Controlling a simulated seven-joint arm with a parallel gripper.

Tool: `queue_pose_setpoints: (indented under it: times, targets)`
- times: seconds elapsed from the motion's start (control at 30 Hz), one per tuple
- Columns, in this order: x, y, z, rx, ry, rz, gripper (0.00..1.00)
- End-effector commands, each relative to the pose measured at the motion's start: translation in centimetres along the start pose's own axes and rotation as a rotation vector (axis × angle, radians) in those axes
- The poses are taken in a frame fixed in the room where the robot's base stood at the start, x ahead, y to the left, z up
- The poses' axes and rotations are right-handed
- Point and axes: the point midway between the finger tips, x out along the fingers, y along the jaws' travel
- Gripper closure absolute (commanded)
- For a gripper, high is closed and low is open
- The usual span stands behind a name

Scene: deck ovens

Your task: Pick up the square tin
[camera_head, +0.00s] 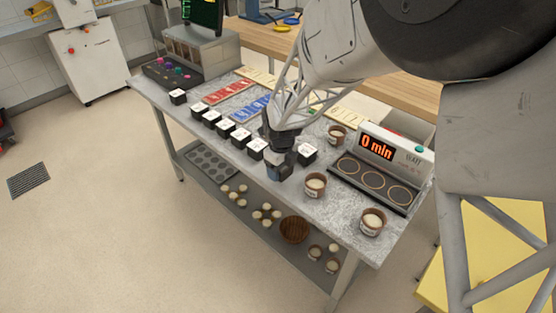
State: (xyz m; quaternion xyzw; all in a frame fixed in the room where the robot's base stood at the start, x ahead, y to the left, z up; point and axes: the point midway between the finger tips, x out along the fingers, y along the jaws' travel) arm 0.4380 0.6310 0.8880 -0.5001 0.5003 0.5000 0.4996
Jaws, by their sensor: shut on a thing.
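Several small square tins, black with white tops, stand in a slanting row on the grey worktop; one of them is this square tin (241,136). Another square tin (257,146) stands just left of my gripper (279,168), and one more (307,152) just right of it. My gripper points down over the worktop between these two. It is shut on a small dark thing with a pale patch, which looks like a square tin. The fingers hide most of it, and I cannot tell whether it touches the worktop.
Brown cups (315,185) stand near the front right, by a timer unit (383,152) reading "0 min" with round wells. Red (229,91) and blue trays (249,108) lie behind the tin row. A lower shelf (205,178) holds a muffin pan, pale pieces and a bowl.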

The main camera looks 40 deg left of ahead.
Motion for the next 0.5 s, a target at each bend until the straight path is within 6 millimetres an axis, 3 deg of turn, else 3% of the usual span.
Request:
queue_pose_setpoints:
  times: [0.2, 0.5]
  targets:
    - [-0.4, 2.1, -3.0, 0.0, -0.002, -0.001, 0.66]
    - [-0.7, 4.1, -5.9, 0.0, -0.001, -0.001, 0.66]
